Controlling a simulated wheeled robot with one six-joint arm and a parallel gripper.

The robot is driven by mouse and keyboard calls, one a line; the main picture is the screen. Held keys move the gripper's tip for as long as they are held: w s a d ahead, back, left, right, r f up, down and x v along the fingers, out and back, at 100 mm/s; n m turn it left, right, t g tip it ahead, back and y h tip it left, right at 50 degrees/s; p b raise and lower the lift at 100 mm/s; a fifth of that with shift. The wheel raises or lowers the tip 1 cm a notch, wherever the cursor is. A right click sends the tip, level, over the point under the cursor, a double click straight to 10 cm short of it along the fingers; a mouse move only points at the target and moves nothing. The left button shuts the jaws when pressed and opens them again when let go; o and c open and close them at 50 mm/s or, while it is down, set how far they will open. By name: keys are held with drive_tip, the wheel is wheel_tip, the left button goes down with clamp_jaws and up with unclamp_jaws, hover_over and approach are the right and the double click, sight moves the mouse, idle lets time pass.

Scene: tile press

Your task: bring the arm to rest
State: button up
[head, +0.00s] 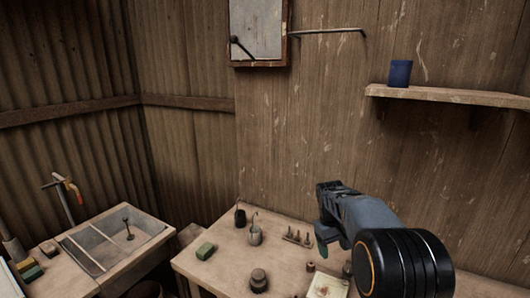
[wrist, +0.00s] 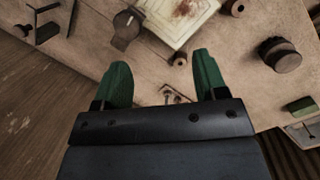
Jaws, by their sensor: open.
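My gripper (head: 323,246) hangs over the right part of the wooden worktable (head: 222,262) in the head view, pointing down. My dark arm reaches in from the lower right of the head view and hides part of the table. A pale square plate with a reddish-brown stain (wrist: 182,20) lies beyond the fingertips in the wrist view. Its edge also shows beside my arm in the head view (head: 326,287).
A sink (head: 120,240) is at left.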

drive_tip(key=s+a+r+m+t, duration=0.1)
drive_tip(key=s+a+r+t, duration=0.1)
drive_tip(key=s, duration=0.9)
drive_tip(key=s+a+r+m+t+y, duration=0.1)
drive_tip(key=s+a+r+m+t, duration=0.1)
drive_tip(key=s, duration=0.9)
drive_tip(key=shift+s+a+r+t+y, duration=0.3)
drive_tip(key=shift+s+a+r+t, duration=0.25)
drive_tip(key=shift+t, duration=0.55)
